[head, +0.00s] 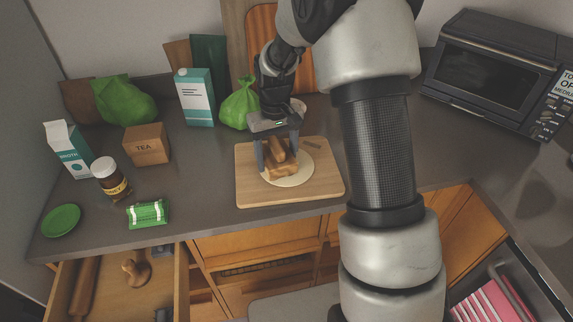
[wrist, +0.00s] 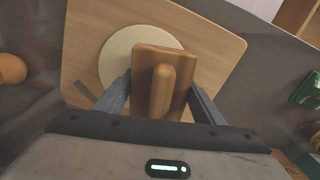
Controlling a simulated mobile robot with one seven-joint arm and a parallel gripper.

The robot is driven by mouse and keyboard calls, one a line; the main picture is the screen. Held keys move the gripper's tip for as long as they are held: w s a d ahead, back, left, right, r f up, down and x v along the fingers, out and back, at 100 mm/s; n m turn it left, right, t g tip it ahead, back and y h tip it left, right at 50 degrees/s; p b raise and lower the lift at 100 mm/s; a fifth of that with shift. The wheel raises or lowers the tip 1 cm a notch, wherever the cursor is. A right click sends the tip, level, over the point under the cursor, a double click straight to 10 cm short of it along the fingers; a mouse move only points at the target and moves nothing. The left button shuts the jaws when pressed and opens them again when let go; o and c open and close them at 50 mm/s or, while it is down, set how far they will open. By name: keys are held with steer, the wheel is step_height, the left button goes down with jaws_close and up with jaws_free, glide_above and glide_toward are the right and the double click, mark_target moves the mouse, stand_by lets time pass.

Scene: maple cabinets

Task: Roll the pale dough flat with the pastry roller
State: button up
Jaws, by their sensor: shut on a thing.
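The pale dough (head: 293,178) is a flat, round disc on a wooden board (head: 325,190) on the counter. The pastry roller (head: 281,170), a wooden tool with a broad body and a rounded handle, is over the dough; whether it touches is hard to tell. My gripper (head: 278,152) points down and is shut on the roller. In the wrist view, the fingers of my gripper (wrist: 160,95) flank the roller (wrist: 160,75). The dough (wrist: 118,55) shows beyond and left of it, partly hidden by the tool.
A green bag (head: 240,103) and a teal carton (head: 196,97) stand behind the board. A tea box (head: 147,145), a jar (head: 111,180) and a green packet (head: 148,213) are left. An open drawer (head: 110,290) holds wooden tools. A toaster oven (head: 500,75) is at right.

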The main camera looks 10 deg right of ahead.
mark_target(304, 160)
steer(key=shift+s+a+r, duration=0.1)
steer(key=shift+s+a, duration=0.05)
steer(key=shift+a, duration=1.05)
steer(key=shift+w+d+f, duration=0.1)
steer(key=shift+d, duration=0.6)
steer(key=shift+w+d+f, duration=0.1)
steer(key=shift+d, duration=0.55)
steer(key=shift+w+d+r, duration=0.1)
steer(key=shift+w+d, duration=0.1)
steer(key=shift+d, duration=1.05)
steer(key=shift+w+d, duration=0.15)
steer(key=shift+d, duration=1.05)
steer(key=shift+w+d, duration=0.15)
steer(key=shift+d, duration=0.55)
steer(key=shift+w+d, duration=0.1)
steer(key=shift+d, duration=0.55)
steer(key=shift+s+a, duration=0.2)
steer(key=shift+a, duration=1.2)
steer(key=shift+s+a, duration=0.15)
steer(key=shift+a, duration=0.55)
steer(key=shift+s+a, duration=0.1)
steer(key=shift+a, duration=0.6)
steer(key=shift+s+a+r, duration=0.1)
steer(key=shift+s+a, duration=0.1)
steer(key=shift+a, duration=1)
steer(key=shift+s+a, duration=0.2)
steer(key=shift+a, duration=1)
steer(key=shift+w+r, duration=0.1)
steer(key=shift+r, duration=0.05)
